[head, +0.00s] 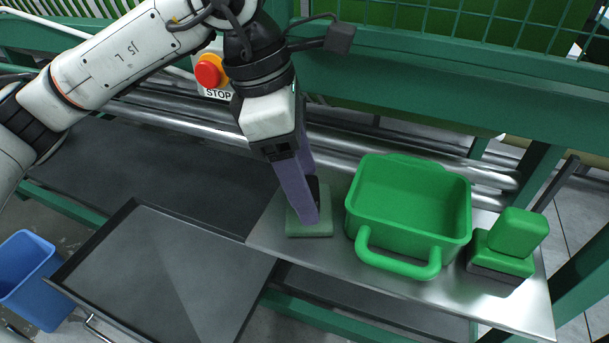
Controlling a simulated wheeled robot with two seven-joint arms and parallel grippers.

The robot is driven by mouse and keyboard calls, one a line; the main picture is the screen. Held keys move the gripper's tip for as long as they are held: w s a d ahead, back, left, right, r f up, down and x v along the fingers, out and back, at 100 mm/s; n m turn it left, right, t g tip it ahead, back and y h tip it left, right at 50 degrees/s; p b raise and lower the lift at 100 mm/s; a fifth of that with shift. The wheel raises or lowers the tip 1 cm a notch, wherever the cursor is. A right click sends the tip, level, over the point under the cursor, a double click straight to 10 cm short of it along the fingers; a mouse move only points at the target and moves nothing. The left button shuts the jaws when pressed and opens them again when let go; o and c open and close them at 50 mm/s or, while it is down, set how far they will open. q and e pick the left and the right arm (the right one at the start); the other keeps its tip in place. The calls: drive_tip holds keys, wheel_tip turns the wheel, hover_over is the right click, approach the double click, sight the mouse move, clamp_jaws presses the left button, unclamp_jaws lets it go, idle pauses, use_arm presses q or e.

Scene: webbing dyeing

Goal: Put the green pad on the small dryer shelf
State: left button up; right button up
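A flat, pale green pad (309,227) lies on the bare metal shelf (410,290), at its left end and left of the green bin. My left gripper (312,213) comes down from above with purple fingers, and its tips are at the pad, hiding part of its top. One finger covers the other, so I cannot tell whether they are closed on the pad. My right gripper is not in view.
A green handled bin (408,205) stands right of the pad. Beyond it is a green block tool (510,240) on a dark base. A dark tray (165,275) lies at front left, with a blue bin (30,280) beside it. A red stop button (210,71) and metal rollers are behind.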

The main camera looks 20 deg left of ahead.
use_arm(q)
drive_tip(key=p+v, duration=0.1)
drive_tip(key=v, duration=1.1)
